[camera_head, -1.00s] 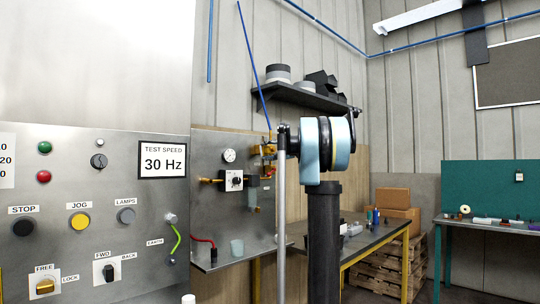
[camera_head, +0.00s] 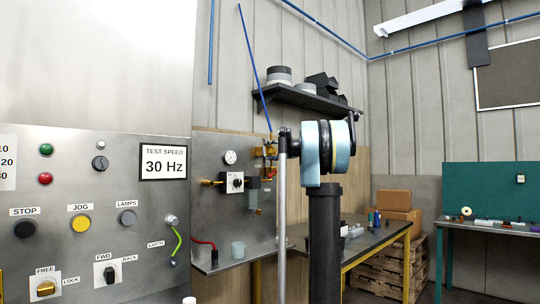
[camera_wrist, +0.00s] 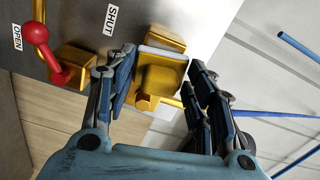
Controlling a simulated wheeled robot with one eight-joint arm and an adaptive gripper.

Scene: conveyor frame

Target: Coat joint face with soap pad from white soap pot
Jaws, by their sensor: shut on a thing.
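In the wrist view my gripper (camera_wrist: 163,88) is closed around a yellow-gold block (camera_wrist: 160,78), which seems to be the soap pad. A pale edge shows along the block's far side. Gold metal fittings (camera_wrist: 166,38) stand right behind it against the grey panel, so I cannot tell whether the block touches the joint face. Brass fittings (camera_head: 268,151) show beside my arm, which hides the gripper there.
A red-knobbed lever (camera_wrist: 38,35) on a gold valve sits close left of the fingers, between the OPEN and SHUT labels. A gauge (camera_head: 230,157) and a blue hose (camera_head: 254,70) are near the fittings. A dark worktable (camera_head: 376,240) stands at right.

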